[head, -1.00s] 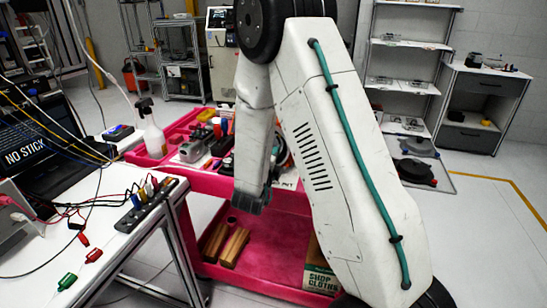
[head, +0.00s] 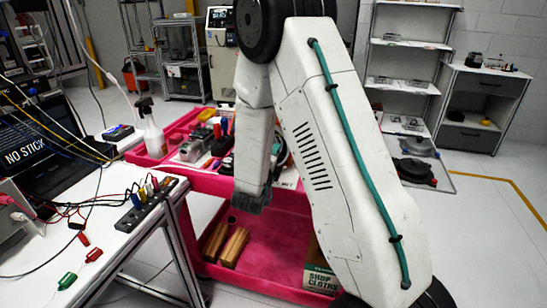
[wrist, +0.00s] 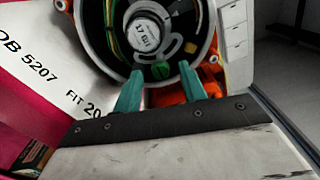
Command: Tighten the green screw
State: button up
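The green screw (wrist: 160,70) shows in the wrist view as a small slotted disc at the lower edge of the round opening of the servo encoder. The encoder has a light centre disc (wrist: 145,35) marked 17 Bit and an orange housing (wrist: 177,92). My gripper (wrist: 161,76) has two teal fingers, spread apart, with one tip at each side of the screw in the picture. A gap shows between each tip and the screw; I cannot tell the depth.
A white sheet (wrist: 35,85) printed JOB 5207 lies left of the encoder. In the head view the pink cart (head: 275,245) bears tools and a spray bottle (head: 153,135). A bench (head: 130,185) with cables stands at left.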

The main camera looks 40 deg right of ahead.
jog(key=v, duration=0.7)
jog(key=shift+s+a, duration=0.25)
jog(key=shift+a, duration=0.1)
